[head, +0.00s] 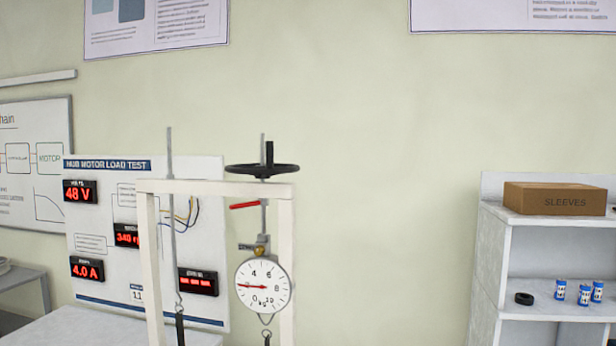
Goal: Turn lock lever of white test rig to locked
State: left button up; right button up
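The white test rig (213,187) stands left of centre in the head view, a white frame with two posts and a crossbar. A black handwheel (262,170) sits above the right end of the crossbar on a threaded rod. A small red lever (245,205) sticks out to the left of that rod just under the crossbar, close to level. Below it hangs a round white dial scale (263,286) with a red needle. The lower part of the rig is cut off. Neither of my grippers is in view.
A panel headed hub motor load test (100,250) with red displays stands behind the rig. At the right, a grey shelf (495,225) holds a brown sleeves box (555,198), a black ring (524,299) and several blue-and-white cans (584,295). Open space lies between rig and shelf.

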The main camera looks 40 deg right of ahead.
aim_at(261, 203)
jog(key=z, duration=1.05)
